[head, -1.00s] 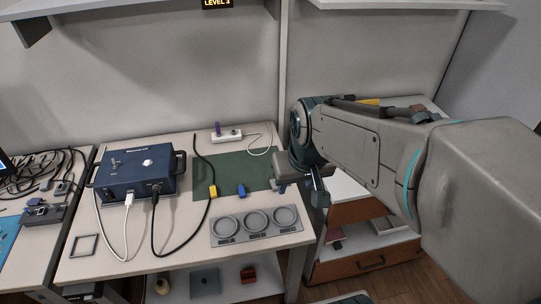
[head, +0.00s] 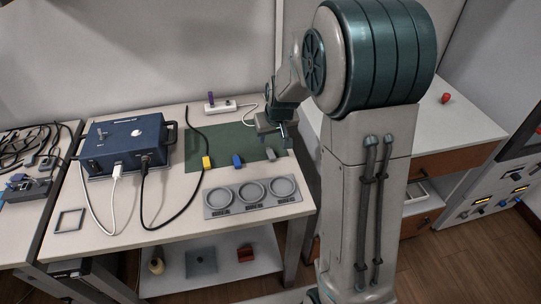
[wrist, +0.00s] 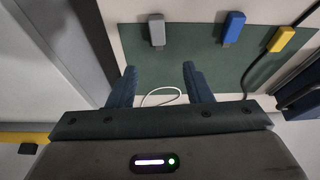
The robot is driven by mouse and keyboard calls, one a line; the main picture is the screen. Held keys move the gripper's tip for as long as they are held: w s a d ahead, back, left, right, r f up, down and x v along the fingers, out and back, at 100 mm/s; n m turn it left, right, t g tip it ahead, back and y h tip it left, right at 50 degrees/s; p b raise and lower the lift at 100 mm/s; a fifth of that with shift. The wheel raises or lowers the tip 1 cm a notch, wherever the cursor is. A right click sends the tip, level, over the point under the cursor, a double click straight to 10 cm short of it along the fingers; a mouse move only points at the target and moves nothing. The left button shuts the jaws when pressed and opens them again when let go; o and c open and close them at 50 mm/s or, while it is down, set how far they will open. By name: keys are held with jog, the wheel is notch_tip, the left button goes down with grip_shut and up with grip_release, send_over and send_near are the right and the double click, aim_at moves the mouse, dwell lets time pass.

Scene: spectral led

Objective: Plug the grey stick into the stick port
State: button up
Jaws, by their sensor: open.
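The grey stick (wrist: 157,31) lies on the green mat (wrist: 190,45) near its edge in the wrist view. It also shows small in the head view (head: 270,154). My gripper (wrist: 159,68) is open and empty; the stick lies beyond its fingertips, roughly in line with the gap between them. In the head view my gripper (head: 287,143) is over the mat's right side. A white strip (head: 220,107) with a purple stick (head: 211,97) standing in it is at the back of the table. I cannot tell for sure which opening is the stick port.
A blue box (head: 127,143) with cables stands at the left. A grey tray (head: 254,197) with three round wells lies in front.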

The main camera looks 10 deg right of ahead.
aim_at(269, 149)
jog(key=shift+x, duration=4.05)
grip_shut()
